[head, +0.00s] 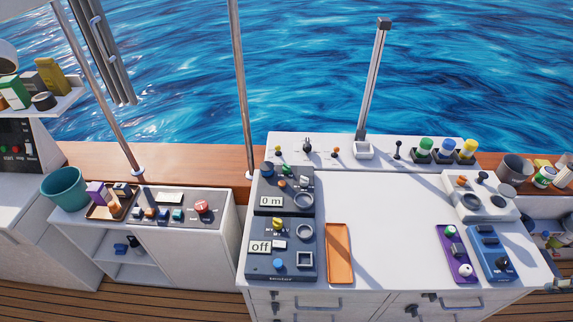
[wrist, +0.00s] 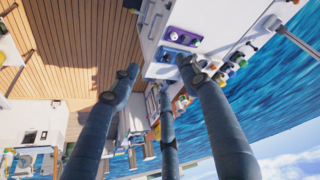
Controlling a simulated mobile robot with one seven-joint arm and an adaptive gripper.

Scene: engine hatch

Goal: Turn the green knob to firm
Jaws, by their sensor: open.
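Several green parts show in the head view, and I cannot tell for certain which one is the knob with a firm setting. A green knob (head: 451,232) sits at the top of the purple panel (head: 464,248) at the counter's right front. A green-capped piece (head: 426,145) stands on the ledge at right. No firm label is readable.
The white counter (head: 385,210) is mostly bare in the middle. An orange tray (head: 339,253) lies left of centre, beside dark blue panels (head: 287,250). A blue panel (head: 490,253) adjoins the purple one. A metal post (head: 373,85) rises at the back.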

